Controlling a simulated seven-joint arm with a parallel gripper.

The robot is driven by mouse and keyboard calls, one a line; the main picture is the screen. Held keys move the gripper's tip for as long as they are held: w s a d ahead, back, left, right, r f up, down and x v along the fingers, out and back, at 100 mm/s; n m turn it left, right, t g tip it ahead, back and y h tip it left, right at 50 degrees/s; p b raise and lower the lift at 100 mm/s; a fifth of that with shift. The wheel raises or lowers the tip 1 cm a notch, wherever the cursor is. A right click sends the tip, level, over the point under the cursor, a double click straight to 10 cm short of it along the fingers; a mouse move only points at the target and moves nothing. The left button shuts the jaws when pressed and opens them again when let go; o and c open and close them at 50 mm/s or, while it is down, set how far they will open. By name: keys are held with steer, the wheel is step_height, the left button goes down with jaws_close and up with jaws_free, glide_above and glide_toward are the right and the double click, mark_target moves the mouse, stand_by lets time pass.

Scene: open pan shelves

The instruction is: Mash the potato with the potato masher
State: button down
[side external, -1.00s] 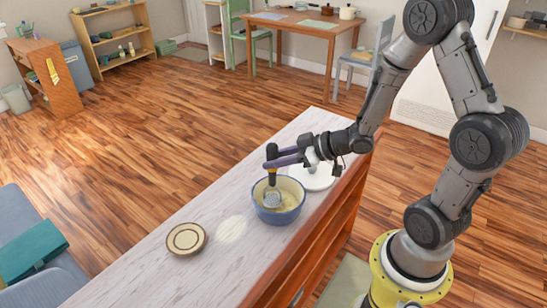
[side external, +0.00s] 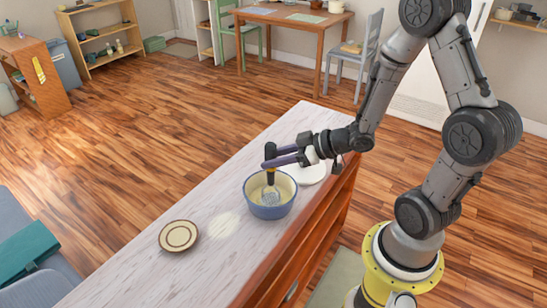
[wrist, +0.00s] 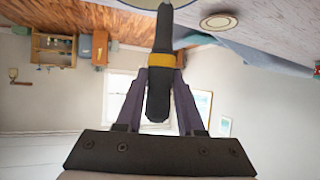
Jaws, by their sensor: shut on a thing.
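My gripper (side external: 270,158) is shut on the dark handle of the potato masher (side external: 270,179) and holds it upright over the blue bowl (side external: 268,212). In the wrist view the handle (wrist: 158,100), with its yellow band, stands between the two purple-grey fingers. The masher's pale metal head is down inside the bowl, near its middle. Whether it touches the bottom cannot be told. The bowl's inside looks pale yellow, and I cannot make out the potato apart from it.
The bowl stands on a long pale wooden counter (side external: 135,275). A white plate (side external: 310,175) lies just behind it on the right, under my wrist. A brown-rimmed plate (side external: 178,236) lies to the front left. The counter between that plate and the bowl is clear.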

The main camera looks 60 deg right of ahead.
steer(key=shift+f, duration=0.1)
steer(key=shift+f, duration=1.2)
steer(key=shift+r, duration=0.1)
steer(key=shift+r, duration=1.3)
steer(key=c, duration=1.2)
jaws_free()
jaws_close()
